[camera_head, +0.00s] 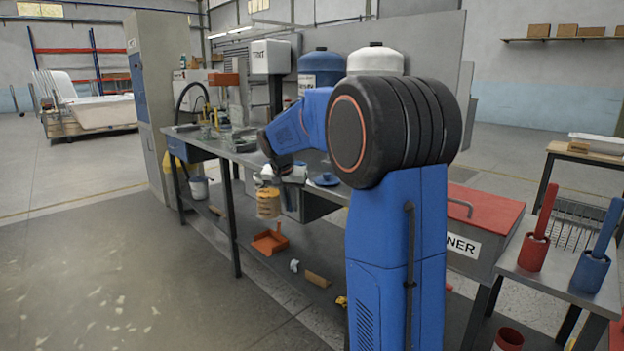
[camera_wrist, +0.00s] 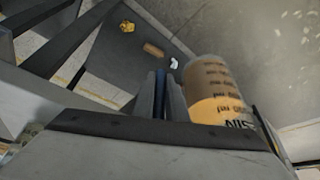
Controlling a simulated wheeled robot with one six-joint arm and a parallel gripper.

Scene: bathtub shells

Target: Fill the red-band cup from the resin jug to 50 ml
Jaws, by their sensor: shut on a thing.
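My gripper (camera_wrist: 164,96) is shut on the resin jug (camera_wrist: 208,82), apparently by a dark blue handle between the fingers. The jug is clear with amber contents, ml marks and a label that is partly cut off in the wrist view. In the head view the jug (camera_head: 268,204) hangs roughly upright in front of the bench's front edge, over the floor. My gripper (camera_head: 272,180) is small and partly hidden there. I cannot make out the red-band cup; several small containers (camera_head: 210,133) stand on the far part of the bench, too small to tell apart.
The grey bench (camera_head: 235,157) runs along the middle, with an orange tray (camera_head: 269,243) and loose scraps on its lower shelf. A blue drum (camera_head: 321,68) and a white drum (camera_head: 375,60) stand behind. A red-lidded box (camera_head: 484,212) is at right.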

